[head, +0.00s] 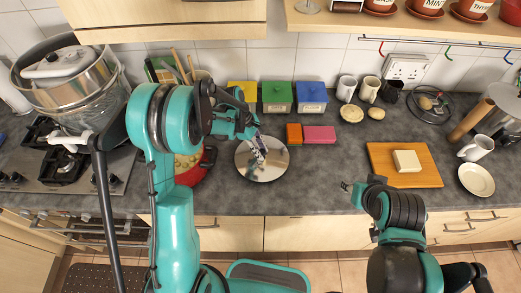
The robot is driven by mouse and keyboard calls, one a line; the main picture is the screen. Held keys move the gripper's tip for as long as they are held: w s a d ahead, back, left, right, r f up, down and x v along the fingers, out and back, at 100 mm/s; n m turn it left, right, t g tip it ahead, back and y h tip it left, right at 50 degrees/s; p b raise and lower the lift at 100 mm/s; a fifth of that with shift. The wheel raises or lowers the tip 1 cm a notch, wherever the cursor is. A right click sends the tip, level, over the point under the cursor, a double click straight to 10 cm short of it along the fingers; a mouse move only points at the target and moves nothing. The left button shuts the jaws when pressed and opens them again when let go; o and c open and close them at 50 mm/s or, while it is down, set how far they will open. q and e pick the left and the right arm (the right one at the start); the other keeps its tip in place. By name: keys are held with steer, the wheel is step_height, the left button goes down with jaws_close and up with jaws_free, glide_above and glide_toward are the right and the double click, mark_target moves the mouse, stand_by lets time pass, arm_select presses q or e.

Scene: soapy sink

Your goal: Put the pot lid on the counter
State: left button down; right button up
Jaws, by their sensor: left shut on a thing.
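The pot lid is a round, shiny metal disc (262,173) at the middle of the grey counter (320,180). My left gripper (258,150) reaches in from the left above it and is shut on the lid near its centre. The fingers hide the knob. I cannot tell whether the lid touches the counter or hangs just above it. My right gripper (347,187) is over the front edge of the counter, away from the lid; its fingers are too small to read.
A red pot (188,168) is partly hidden behind my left arm. Orange (294,134) and pink (320,134) blocks lie close right of the lid. A wooden board (405,175) with a pale block is further right.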

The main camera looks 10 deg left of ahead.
arm_select(q)
steer(key=shift+f+b, duration=0.55)
steer(key=shift+f, duration=0.05)
steer(key=c, duration=1.3)
jaws_free()
steer(key=shift+r, duration=0.1)
steer(key=shift+o, duration=0.2)
steer(key=v, duration=1.2)
